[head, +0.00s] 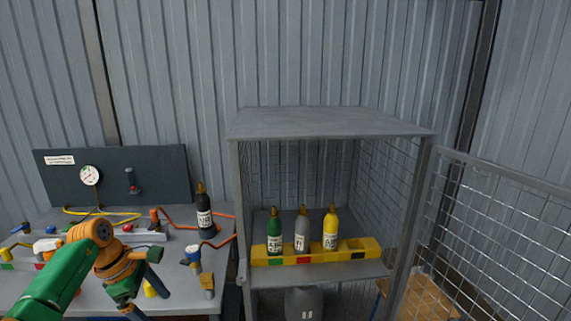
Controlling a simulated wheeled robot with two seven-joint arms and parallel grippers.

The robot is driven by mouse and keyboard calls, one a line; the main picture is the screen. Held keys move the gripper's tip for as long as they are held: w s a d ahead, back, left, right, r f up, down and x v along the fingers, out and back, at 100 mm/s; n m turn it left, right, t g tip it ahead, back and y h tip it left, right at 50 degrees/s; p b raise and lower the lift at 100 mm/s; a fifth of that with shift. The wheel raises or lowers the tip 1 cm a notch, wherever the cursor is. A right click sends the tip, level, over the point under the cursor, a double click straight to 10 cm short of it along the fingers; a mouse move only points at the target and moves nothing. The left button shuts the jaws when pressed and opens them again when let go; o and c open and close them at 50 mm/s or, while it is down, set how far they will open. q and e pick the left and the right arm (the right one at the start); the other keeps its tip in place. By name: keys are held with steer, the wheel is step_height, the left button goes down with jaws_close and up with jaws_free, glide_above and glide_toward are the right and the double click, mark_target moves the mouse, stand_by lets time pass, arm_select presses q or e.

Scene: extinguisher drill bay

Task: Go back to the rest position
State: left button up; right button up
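My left arm comes in from the lower left, green with orange joints. My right gripper is not in view. In the open mesh cage (330,122), a green bottle (274,235), a grey bottle (302,232) and a yellow bottle (330,230) stand upright in a yellow rack (360,252). A black bottle (204,215) stands on the bench at its back right.
A gauge (90,175) sits on the dark back panel (160,165). Hoses and small fittings (194,256) lie across the bench near my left arm. The cage's mesh door (500,230) stands open at right. A grey cylinder (305,303) is under the cage shelf.

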arm_select(q)
steer(key=w+d+f+n+t+h, duration=0.1)
steer(key=d+f+n+t+h, duration=0.1)
steer(key=d+f+n+h, duration=0.35)
steer(key=w+d+f+n+t+h, duration=0.1)
steer(key=d+f+n+t+h, duration=0.1)
steer(key=d+f+n, duration=0.6)
step_height(320, 180, down, 4)
steer(key=s+d+n+t+y, duration=0.1)
steer(key=d+n+t, duration=0.25)
steer(key=n, duration=0.35)
steer(key=s+a+f+n+y, duration=0.3)
steer(key=s+f+n+y, duration=0.1)
steer(key=s+f+n, duration=0.35)
steer(key=s+a+f+n+y, duration=0.35)
steer(key=s+f+n, duration=0.25)
steer(key=f+n, duration=0.25)
steer(key=s+f+n+g, duration=0.2)
steer(key=s+f+n, duration=0.1)
steer(key=s, duration=0.6)
steer(key=s+a+f+n+g+y, duration=0.1)
steer(key=s+f+n+g, duration=0.1)
steer(key=s+n, duration=0.3)
steer(key=s+f+n+g+y, duration=0.1)
steer(key=s+f+n+g, duration=0.2)
steer(key=s, duration=1)
steer(key=shift+s+a+f+n+g, duration=0.25)
steer(key=shift+s+n+g, duration=0.2)
steer(key=shift+n, duration=0.3)
